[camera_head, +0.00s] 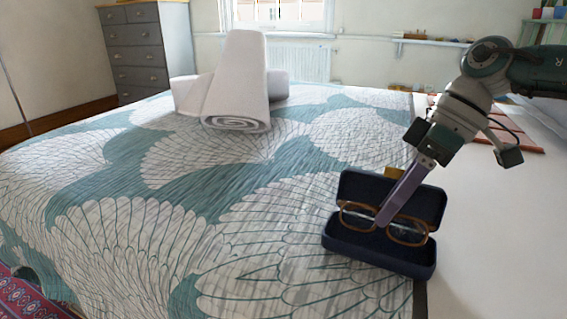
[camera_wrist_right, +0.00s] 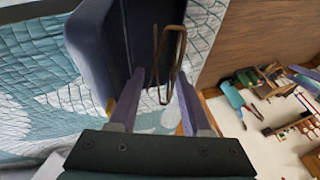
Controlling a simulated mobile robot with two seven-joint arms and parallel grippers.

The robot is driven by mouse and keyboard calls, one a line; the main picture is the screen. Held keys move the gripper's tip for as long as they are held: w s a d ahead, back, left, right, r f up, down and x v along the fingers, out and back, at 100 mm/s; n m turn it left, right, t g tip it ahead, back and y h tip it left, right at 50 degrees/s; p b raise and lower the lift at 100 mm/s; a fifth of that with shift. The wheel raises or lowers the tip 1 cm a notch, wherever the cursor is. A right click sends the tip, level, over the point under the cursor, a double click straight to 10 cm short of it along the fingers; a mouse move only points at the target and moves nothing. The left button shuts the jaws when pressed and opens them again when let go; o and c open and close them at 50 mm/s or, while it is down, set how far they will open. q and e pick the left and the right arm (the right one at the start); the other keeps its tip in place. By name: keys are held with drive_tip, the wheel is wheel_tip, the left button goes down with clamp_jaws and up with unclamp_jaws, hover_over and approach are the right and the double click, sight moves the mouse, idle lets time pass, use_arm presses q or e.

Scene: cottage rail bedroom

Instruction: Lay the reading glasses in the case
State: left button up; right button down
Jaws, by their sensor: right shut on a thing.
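The reading glasses (camera_head: 408,238) have brown frames. My right gripper (camera_head: 384,221) comes down from the upper right with purple fingers and is shut on the glasses near their middle. The dark blue case (camera_head: 378,256) stands open on the bed's right edge, with its lid raised at the back. The glasses are upright at the case opening; whether they touch its floor is hidden. In the right wrist view the glasses (camera_wrist_right: 171,48) show edge-on between the fingers, with the case (camera_wrist_right: 92,48) beside them at the left. My left gripper is not in view.
The case rests on a bed with a teal and white leaf-patterned quilt (camera_head: 110,235). Rolled white towels (camera_head: 238,85) lie farther back. A grey chest of drawers (camera_head: 148,50) stands at the back left. The quilt left of the case is clear.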

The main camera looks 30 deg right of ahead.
drive_tip(key=shift+p, duration=0.45)
idle(0.3)
drive_tip(key=shift+c, duration=1.4)
unclamp_jaws()
drive_tip(key=p+v, duration=0.2)
drive_tip(key=v, duration=0.8)
drive_tip(key=shift+p, duration=0.3)
drive_tip(key=shift+a, duration=0.1)
